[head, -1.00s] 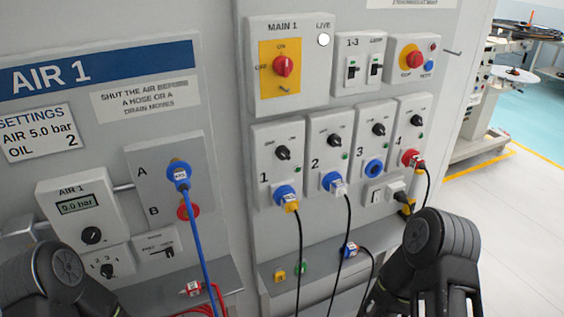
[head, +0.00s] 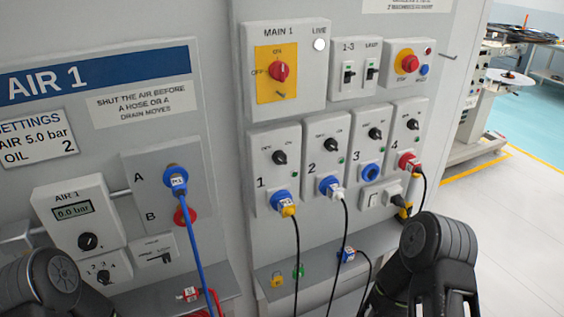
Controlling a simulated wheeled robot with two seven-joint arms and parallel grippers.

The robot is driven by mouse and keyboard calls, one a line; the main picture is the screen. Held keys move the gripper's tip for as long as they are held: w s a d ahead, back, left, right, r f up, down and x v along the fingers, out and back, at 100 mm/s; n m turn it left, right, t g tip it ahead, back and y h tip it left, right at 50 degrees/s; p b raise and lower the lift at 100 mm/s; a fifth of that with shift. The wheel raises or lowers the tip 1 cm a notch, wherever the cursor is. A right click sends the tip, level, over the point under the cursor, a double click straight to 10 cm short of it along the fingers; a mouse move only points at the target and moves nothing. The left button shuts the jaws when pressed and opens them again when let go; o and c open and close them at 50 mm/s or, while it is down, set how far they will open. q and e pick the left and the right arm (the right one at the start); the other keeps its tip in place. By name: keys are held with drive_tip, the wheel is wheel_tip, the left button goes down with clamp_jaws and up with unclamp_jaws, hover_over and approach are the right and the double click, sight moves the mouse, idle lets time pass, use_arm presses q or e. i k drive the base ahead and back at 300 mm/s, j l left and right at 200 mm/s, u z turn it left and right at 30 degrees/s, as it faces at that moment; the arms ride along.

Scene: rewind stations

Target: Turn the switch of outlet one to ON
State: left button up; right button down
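Outlet one (head: 261,178) is a grey box marked 1 on the panel, at the left of a row of outlets. Its switch (head: 280,157) is a small black rotary knob at the upper middle of the box; its small labels are too blurred to read. A blue plug with a yellow end (head: 283,202) sits in its socket below, with a black cable hanging down. Black links of both my arms show at the lower left and lower right corners. Neither gripper's fingers are in the picture, so neither touches the switch.
Outlets 2 (head: 326,160), 3 (head: 370,150) and 4 (head: 405,140) stand to the right. The MAIN 1 switch (head: 280,71) is above. A shelf (head: 320,258) with loose plugs and padlocks juts out below. A blue hose (head: 194,245) hangs at left.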

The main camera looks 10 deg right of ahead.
sight(280, 157)
drive_tip(key=u, duration=0.25)
drive_tip(key=l+u, duration=0.4)
drive_tip(key=l, duration=0.2)
drive_tip(key=l+u, duration=0.45)
drive_tip(key=l, duration=0.65)
drive_tip(key=k+l, duration=0.15)
drive_tip(key=l, duration=0.3)
drive_tip(key=l+u, duration=0.1)
drive_tip(key=l, duration=0.4)
drive_tip(key=k+l, duration=0.15)
drive_tip(key=l, duration=0.3)
drive_tip(key=l+u, duration=0.1)
drive_tip(key=l, duration=0.35)
drive_tip(key=k, duration=0.05)
